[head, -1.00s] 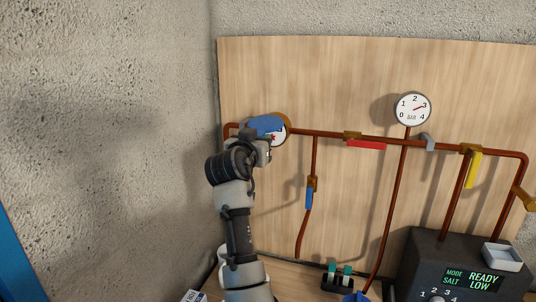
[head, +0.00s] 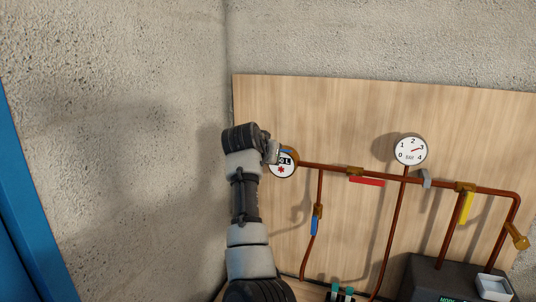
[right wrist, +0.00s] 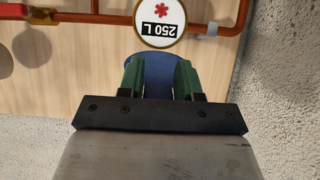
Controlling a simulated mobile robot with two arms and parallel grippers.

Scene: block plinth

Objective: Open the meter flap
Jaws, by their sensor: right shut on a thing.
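The round water meter (head: 283,170) is on the left end of the copper pipe, its white face with a red star partly showing in the head view. In the right wrist view the meter (right wrist: 160,22) shows upside down, reading 250 L. The blue meter flap (right wrist: 156,66) stands beside the top edge of the dial, clear of the face. My right gripper (right wrist: 160,80) is shut on the flap, with green fingers on either side of it. In the head view my right gripper (head: 271,151) hides most of the flap.
Copper pipes run across the wooden board (head: 260,100), with a pressure gauge (head: 411,151) and a red valve handle (head: 367,181) to the right. A concrete wall (head: 130,100) is close on the left. A dark control box (head: 430,280) stands lower right.

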